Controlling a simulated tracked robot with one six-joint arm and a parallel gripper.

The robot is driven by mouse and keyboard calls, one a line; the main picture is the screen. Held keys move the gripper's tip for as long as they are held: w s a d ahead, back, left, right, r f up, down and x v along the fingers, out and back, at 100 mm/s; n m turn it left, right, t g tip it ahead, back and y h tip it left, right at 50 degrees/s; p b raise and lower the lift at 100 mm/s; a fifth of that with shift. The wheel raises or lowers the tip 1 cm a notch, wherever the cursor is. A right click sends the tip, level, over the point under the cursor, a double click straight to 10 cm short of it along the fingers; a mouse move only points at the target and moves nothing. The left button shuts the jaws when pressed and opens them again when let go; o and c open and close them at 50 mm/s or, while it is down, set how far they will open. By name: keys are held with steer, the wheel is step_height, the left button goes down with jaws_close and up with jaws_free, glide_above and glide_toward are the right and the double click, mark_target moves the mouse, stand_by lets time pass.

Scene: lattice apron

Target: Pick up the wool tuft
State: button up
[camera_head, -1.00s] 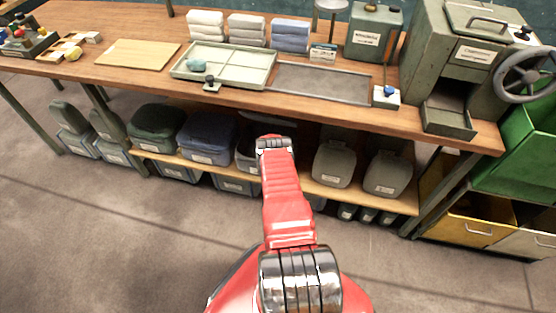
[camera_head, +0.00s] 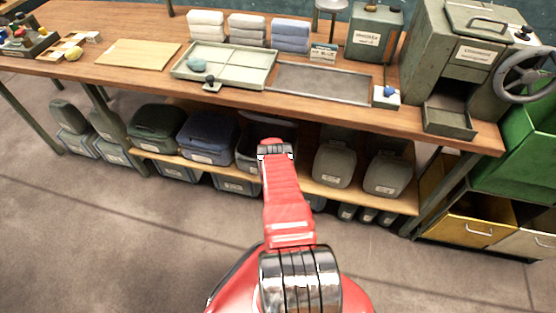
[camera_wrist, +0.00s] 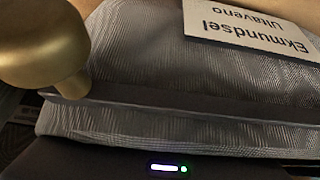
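A small rounded teal tuft (camera_head: 196,64) lies in the left part of the pale divided tray (camera_head: 262,77) on the bench. It looks like the wool tuft, though it is small in the view. My arm reaches toward the lower shelf, below the bench top and well short of the tray. My gripper's fingers are hidden in the head view. The wrist view shows a grey ribbed surface with a label (camera_wrist: 250,38) close up, and a brass-coloured rounded part at upper left. No tuft shows there, and I cannot tell the finger opening.
Lidded bins line the low shelf, with a dark open bin (camera_head: 250,155) beside my wrist. The bench holds a black-knobbed item (camera_head: 211,86), a dark flat tray (camera_head: 318,83), a white box with a blue piece (camera_head: 386,96), folded cloths (camera_head: 290,36) and a green machine (camera_head: 455,70).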

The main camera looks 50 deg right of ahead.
steer(key=c, duration=1.1)
steer(key=shift+o, duration=0.2)
steer(key=shift+r, duration=0.15)
steer(key=shift+r, duration=4.85)
